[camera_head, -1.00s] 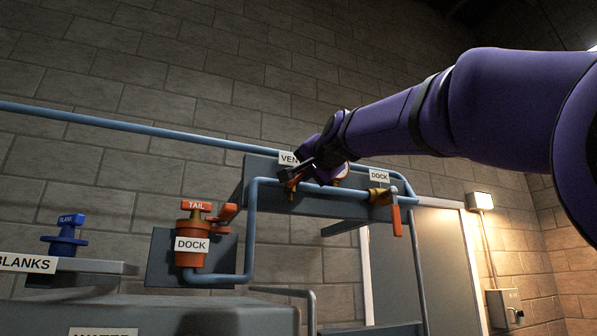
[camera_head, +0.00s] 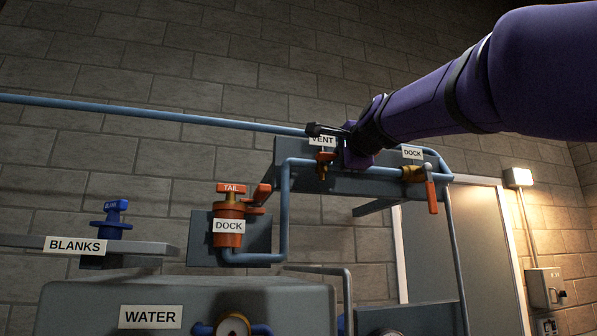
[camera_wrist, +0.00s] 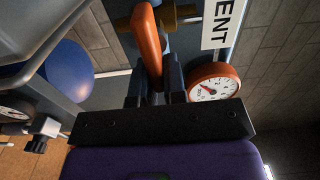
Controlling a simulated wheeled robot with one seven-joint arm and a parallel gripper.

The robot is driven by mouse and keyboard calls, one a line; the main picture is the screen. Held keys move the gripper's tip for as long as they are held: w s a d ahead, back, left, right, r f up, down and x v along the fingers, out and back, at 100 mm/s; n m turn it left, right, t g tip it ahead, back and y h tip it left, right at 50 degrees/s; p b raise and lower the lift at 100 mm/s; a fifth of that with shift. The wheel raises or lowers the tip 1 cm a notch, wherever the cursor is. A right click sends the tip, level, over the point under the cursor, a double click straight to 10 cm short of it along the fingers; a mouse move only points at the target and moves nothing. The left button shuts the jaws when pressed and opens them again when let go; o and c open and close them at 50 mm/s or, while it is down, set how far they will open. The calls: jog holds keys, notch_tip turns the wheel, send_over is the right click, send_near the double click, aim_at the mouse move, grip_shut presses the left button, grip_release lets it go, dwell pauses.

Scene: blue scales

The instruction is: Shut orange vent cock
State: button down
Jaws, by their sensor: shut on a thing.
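The orange vent cock (camera_head: 325,158) sits on the blue pipe just below the VENT label (camera_head: 322,141) in the head view. My gripper (camera_head: 318,130) is at the label, its purple wrist to the right and partly over the panel. In the wrist view the cock's orange lever (camera_wrist: 147,38) runs down between the two dark fingers (camera_wrist: 155,88), and my gripper is shut on it. The brass body (camera_wrist: 180,15) shows behind the lever. The lever's exact angle to the pipe is hard to tell in the head view.
An orange-rimmed gauge (camera_wrist: 213,82) is close to the right finger. A DOCK cock with a hanging orange lever (camera_head: 431,196) is to the right. The orange TAIL valve (camera_head: 230,222), a blue valve (camera_head: 112,222) and the WATER tank (camera_head: 230,290) are at left and below.

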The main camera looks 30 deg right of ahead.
jog(key=shift+f, duration=0.15)
dwell(0.4)
jog(key=c, duration=1.2)
grip_release()
jog(key=v, duration=1)
jog(key=shift+s, duration=0.35)
jog(key=shift+a, duration=0.1)
